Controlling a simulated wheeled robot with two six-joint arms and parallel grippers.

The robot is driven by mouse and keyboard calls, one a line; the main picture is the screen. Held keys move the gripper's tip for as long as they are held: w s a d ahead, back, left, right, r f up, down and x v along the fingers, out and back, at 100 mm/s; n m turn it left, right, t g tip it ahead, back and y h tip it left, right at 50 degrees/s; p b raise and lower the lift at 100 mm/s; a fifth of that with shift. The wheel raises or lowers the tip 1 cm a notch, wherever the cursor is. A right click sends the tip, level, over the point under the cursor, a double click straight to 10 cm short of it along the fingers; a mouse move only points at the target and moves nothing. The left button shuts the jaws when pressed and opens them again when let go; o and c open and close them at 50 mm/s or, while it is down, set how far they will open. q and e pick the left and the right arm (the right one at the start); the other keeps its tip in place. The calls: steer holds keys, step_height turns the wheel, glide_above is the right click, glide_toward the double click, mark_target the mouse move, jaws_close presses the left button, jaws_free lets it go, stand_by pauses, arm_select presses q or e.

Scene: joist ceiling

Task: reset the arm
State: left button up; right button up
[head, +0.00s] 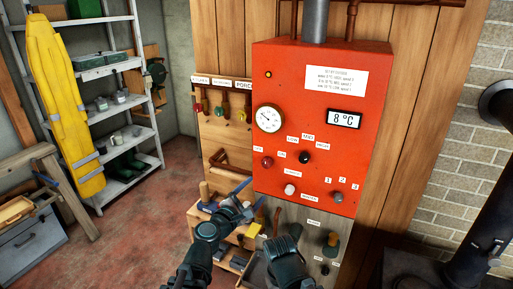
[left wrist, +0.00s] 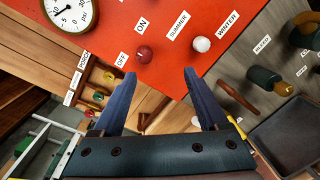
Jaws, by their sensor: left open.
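My left gripper (head: 246,194) is open and empty in front of the lower left of the red control panel (head: 345,110). In the left wrist view its two dark fingers (left wrist: 158,72) are spread, with nothing between them. A red knob (left wrist: 144,54) and a white knob (left wrist: 201,44) lie beyond the fingertips, apart from them. In the head view the panel also has a black knob (head: 304,158), a grey knob (head: 338,196), a round dial (head: 269,119) and a display (head: 344,118) reading 8 °C.
Below the panel is a grey plate (head: 310,240) with a dark green handle (head: 331,243). A metal shelf (head: 125,112) stands far left, a black stove pipe (head: 485,230) at right. Red floor (head: 130,235) is open at left.

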arm_select(q)
steer(key=s+f+m+g+y, duration=0.1)
steer(key=s+f+m+g, duration=0.25)
steer(key=f+m, duration=0.3)
steer(key=s+f+m+g, duration=0.3)
steer(key=f+m+g, duration=0.2)
steer(key=f+m, duration=0.15)
steer(key=s+a+f+m+g+y, duration=0.7)
steer(key=s+a, duration=0.3)
steer(key=a, duration=0.4)
steer(key=s+d+m+y, duration=0.1)
steer(key=s+d+m, duration=0.3)
steer(key=d, duration=0.6)
steer(key=shift+s+d+f, duration=0.35)
steer(key=shift+s, duration=0.85)
